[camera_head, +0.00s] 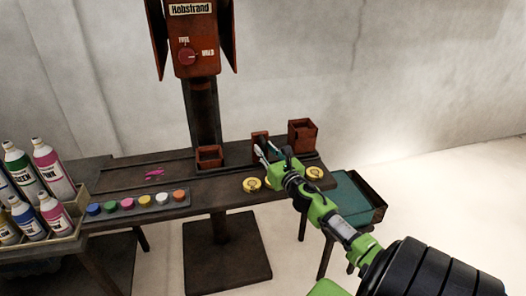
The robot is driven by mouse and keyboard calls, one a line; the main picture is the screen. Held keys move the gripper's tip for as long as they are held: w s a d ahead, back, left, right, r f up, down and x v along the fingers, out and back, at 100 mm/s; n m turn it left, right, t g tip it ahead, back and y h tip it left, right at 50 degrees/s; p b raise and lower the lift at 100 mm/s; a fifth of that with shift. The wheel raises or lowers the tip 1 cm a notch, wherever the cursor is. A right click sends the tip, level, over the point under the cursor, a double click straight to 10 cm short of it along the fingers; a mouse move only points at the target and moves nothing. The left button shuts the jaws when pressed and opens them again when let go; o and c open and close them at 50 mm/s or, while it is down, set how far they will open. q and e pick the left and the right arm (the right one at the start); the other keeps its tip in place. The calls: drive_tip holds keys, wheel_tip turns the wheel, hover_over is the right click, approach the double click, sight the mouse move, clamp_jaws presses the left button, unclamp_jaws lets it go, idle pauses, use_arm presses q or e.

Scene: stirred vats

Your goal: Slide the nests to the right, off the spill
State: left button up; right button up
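Three small rust-brown open boxes, which look like the nests, stand along the back of the dark bench. The left nest (209,157) is the lowest, below the machine column. The middle nest (260,138) is partly hidden by my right gripper. The right nest (302,137) stands at the right end. A pink spill (154,174) lies on the bench, left of all three and apart from them. My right gripper (267,150) is at the middle nest, its light fingertips a little apart. Whether they touch or grip it, I cannot tell. My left gripper is out of view.
Several colored paint pots (145,201) line the front edge. Yellow discs (252,185) lie near my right arm. A bottle crate (50,232) is at left. A red machine (193,45) stands above. A teal bin (350,198) is at right. Bench around the spill is clear.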

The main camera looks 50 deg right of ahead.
idle(0.3)
drive_tip(key=shift+s+a+f, duration=0.1)
drive_tip(key=shift+s, duration=0.1)
drive_tip(key=v, duration=1.1)
drive_tip(key=shift+s, duration=0.35)
